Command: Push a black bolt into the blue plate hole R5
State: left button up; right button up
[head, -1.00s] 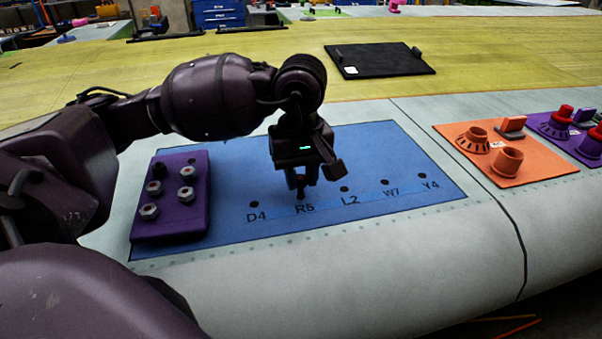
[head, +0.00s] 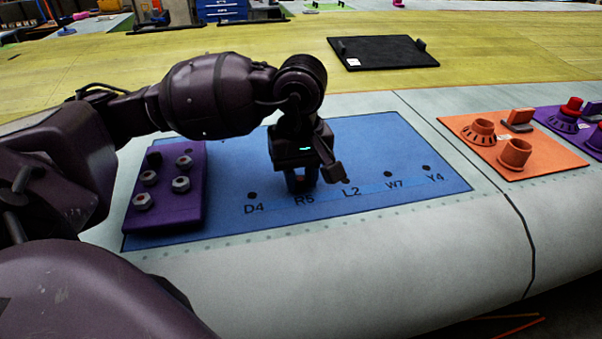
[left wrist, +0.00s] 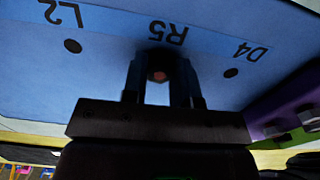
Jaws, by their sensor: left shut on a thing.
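The blue plate (head: 370,140) lies on the pale wing surface, with a row of dark holes labelled D4, R5, L2, W7 and Y4. My left gripper (head: 302,186) points down over the R5 hole, its fingertips close to the plate just above the label. In the left wrist view my left gripper (left wrist: 158,82) is shut on a small dark bolt (left wrist: 157,75), seen end-on between the fingers in line with the R5 label. The R5 hole itself is hidden, so I cannot tell how deep the bolt sits. My right gripper is not in view.
A purple block (head: 165,205) with several hex-headed bolts stands at the plate's left end. An orange plate (head: 545,157) with round fittings lies to the right. A black tray (head: 385,56) lies behind on the yellow surface. The plate's right part is clear.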

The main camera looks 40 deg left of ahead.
pick_arm(q)
jog(key=o, duration=0.9)
jog(key=shift+o, duration=0.4)
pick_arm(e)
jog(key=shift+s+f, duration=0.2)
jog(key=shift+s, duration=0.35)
pick_arm(q)
notch_tip(320, 180, up, 4)
jog(key=shift+f, duration=0.1)
notch_tip(320, 180, up, 7)
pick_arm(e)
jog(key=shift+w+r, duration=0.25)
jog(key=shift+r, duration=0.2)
